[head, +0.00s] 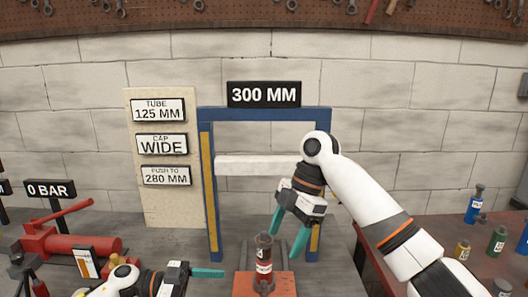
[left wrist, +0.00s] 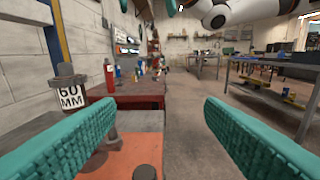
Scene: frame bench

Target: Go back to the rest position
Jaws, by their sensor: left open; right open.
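My right gripper (head: 289,228) hangs in front of the blue frame's opening, its teal fingers apart and pointing down, with nothing between them. It is above and a little right of a dark red cylinder (head: 264,256) with a white label. My left gripper (head: 208,272) is low in the head view, left of the cylinder, with a teal finger pointing right. In the left wrist view its two teal fingers are wide apart and empty (left wrist: 156,120). The cylinder stands upright on an orange block (head: 252,285).
A blue frame (head: 208,180) with a white crossbar (head: 255,166) and a 300 MM sign (head: 264,94) stands behind. A sign board (head: 178,205) and a red pump (head: 70,246) are at left. Several bottles (head: 474,205) stand on the right table. An aisle (left wrist: 195,110) is open in the wrist view.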

